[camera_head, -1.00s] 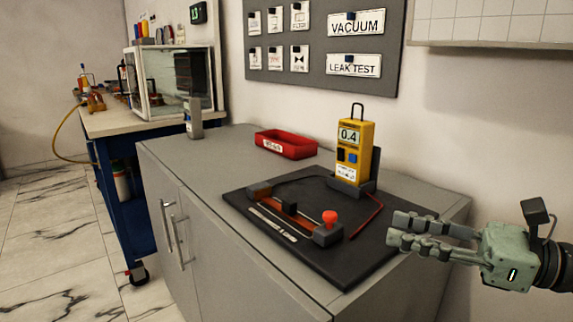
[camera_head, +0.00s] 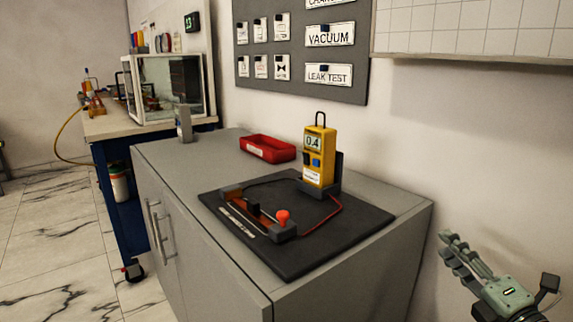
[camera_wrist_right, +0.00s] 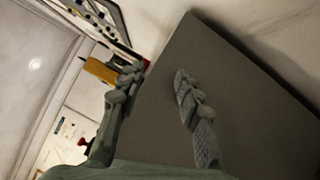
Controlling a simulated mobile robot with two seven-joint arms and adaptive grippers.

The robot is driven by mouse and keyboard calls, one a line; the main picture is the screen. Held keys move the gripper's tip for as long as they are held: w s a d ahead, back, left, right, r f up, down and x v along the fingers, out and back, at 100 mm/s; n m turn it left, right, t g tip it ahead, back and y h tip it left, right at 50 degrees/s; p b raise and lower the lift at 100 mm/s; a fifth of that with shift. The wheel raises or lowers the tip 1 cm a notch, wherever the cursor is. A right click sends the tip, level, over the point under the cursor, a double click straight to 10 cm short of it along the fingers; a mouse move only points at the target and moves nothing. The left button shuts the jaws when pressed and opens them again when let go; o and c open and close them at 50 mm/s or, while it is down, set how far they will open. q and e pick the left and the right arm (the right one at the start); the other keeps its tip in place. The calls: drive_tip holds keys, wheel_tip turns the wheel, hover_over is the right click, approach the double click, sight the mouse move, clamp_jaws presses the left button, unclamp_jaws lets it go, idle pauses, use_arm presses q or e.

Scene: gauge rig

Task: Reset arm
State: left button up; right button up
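My right gripper (camera_head: 446,248) is at the lower right of the head view, beyond the right side of the grey cabinet (camera_head: 345,282) and apart from it. Its fingers point up and to the left. In the right wrist view the two fingers of the right gripper (camera_wrist_right: 157,77) stand apart with nothing between them; the cabinet's grey side (camera_wrist_right: 235,95) fills the space behind. My left gripper is in neither view.
On the cabinet top are a black mat (camera_head: 350,240), a yellow gauge (camera_head: 319,163) reading 0.4, a slide fixture with a red knob (camera_head: 283,217), and a red bin (camera_head: 267,149). A blue bench (camera_head: 127,222) stands behind left. The floor at left is clear.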

drive_tip(key=s+d+f+m+g+h, duration=0.1)
drive_tip(key=d+f+m+g+h, duration=0.15)
drive_tip(key=f+m, duration=0.3)
drive_tip(key=s+d+f+m+g+h, duration=0.1)
drive_tip(key=s+d+f+m+h, duration=0.15)
drive_tip(key=f+m, duration=0.35)
drive_tip(key=s+a+f+m+g+h+p, duration=0.1)
drive_tip(key=s+f+m+g, duration=0.3)
drive_tip(key=f, duration=0.4)
drive_tip(key=s+a+f+m+g+h+p, duration=0.1)
drive_tip(key=s+a+f+m+g, duration=0.15)
drive_tip(key=s+f, duration=0.45)
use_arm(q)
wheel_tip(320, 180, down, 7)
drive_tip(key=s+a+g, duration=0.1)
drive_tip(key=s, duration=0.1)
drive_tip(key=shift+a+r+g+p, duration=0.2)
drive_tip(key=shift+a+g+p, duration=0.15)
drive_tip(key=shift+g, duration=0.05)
use_arm(e)
drive_tip(key=s+a+f+m+g+y, duration=0.1)
drive_tip(key=s+a+f+m+g, duration=0.3)
drive_tip(key=s+a+f+g, duration=0.2)
drive_tip(key=s+f, duration=0.2)
drive_tip(key=s, duration=0.2)
drive_tip(key=shift+s+f+m+y, duration=0.2)
drive_tip(key=shift+f+m+y, duration=0.1)
drive_tip(key=shift+f, duration=0.1)
